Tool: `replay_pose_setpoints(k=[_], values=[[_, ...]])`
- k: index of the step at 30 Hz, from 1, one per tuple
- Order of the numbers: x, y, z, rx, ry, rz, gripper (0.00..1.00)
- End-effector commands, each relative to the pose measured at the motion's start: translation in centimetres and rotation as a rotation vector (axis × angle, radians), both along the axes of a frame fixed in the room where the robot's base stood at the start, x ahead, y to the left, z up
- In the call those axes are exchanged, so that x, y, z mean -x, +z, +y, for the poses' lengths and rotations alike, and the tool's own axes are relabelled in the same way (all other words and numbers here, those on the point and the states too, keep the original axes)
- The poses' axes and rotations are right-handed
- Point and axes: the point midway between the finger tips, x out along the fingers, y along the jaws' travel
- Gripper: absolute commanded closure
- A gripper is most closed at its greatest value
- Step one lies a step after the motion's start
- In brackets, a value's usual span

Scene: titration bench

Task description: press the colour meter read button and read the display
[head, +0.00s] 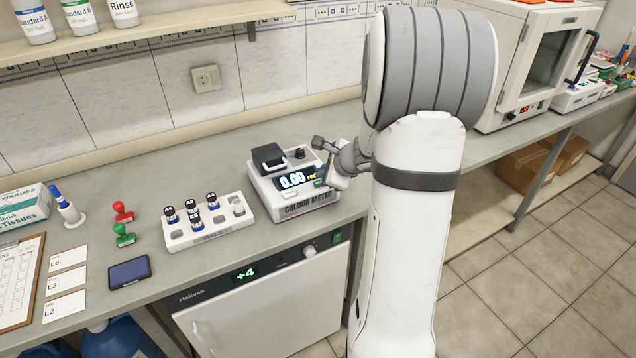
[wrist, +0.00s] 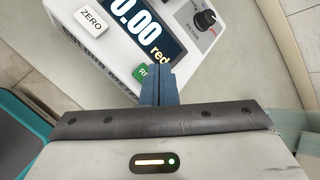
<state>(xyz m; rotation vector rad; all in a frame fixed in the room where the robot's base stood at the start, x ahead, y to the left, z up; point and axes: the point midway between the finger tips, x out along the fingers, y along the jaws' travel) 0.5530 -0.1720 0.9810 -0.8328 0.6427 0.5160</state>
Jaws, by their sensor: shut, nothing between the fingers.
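The white colour meter (head: 296,208) stands on the bench, left of my arm in the head view. Its display (head: 297,179) reads 0.00 with "red" beside it; the wrist view shows the display (wrist: 142,25) partly cut off at the top. The green read button (wrist: 141,74) is in the wrist view, its right part hidden by my fingertips. A white ZERO button (wrist: 91,20) is up and left of it. My gripper (wrist: 161,70) is shut and empty, with its blue fingertips at the read button. I cannot tell whether they touch it.
A dark knob (wrist: 205,18) is on the meter's right. A white vial rack (head: 209,234) with several dark-capped vials stands left of the meter. A phone-like dark pad (head: 129,272) and green and red stamps (head: 123,212) lie farther left. A white oven (head: 535,60) is at right.

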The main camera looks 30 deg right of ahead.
Motion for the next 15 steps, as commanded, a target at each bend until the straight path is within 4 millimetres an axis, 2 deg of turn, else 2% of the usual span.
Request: replay_pose_setpoints(k=[15], values=[[-0.01,-0.8,-0.02,0.0,-0.001,-0.001,1.0]])
